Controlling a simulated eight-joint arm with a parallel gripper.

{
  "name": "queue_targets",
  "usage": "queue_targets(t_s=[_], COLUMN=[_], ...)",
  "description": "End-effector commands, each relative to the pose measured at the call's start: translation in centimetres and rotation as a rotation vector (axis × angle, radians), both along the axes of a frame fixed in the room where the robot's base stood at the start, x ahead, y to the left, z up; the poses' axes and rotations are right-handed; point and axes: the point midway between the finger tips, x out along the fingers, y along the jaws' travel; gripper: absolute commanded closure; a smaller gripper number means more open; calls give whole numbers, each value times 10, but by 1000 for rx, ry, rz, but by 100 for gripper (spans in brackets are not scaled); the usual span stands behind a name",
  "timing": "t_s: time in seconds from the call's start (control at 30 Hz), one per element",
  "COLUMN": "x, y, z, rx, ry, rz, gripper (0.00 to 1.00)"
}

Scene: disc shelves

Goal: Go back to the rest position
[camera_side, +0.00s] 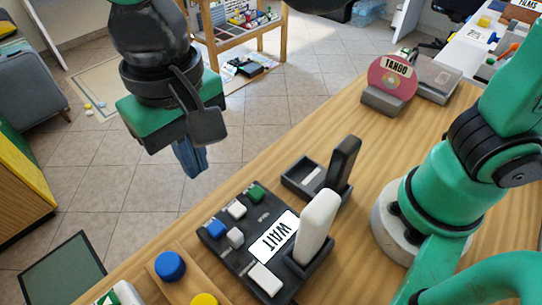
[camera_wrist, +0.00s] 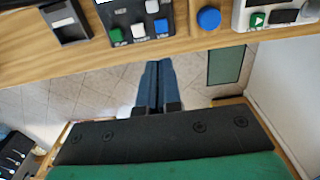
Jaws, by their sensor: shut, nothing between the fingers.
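My gripper (camera_side: 192,160) hangs at the upper left of the side view, out past the table's edge with the tiled floor behind it. Its blue fingers are together with nothing between them. In the wrist view the shut fingers (camera_wrist: 154,82) point away from the camera toward the edge of the wooden table (camera_wrist: 200,46). The fingers touch nothing that I can see.
On the table (camera_side: 345,215) are a dark button panel (camera_side: 225,253) with a "WAIT" label, a white upright piece (camera_side: 316,228), a black upright piece (camera_side: 342,165), a blue button (camera_side: 170,266) and a red "TANGO" disc (camera_side: 391,82). A wooden shelf (camera_side: 213,45) stands behind.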

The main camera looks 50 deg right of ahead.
Motion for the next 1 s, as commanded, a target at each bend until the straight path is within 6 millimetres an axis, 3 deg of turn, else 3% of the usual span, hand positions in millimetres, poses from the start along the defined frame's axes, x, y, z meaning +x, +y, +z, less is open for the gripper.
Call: queue_targets(t_s=[0.17, 0.3, 0.5, 0.7, 1.0], x=[22, 38, 39, 35, 35], y=[-50, -116, -189, -217, -217], z=[-1, -7, -20, -27, -27], rx=[70, 112, 56, -3, -6], ry=[-104, -284, -518, -612, -617], rz=[-17, -22, -17, -6, -2], gripper=[100, 100, 100, 100, 100])
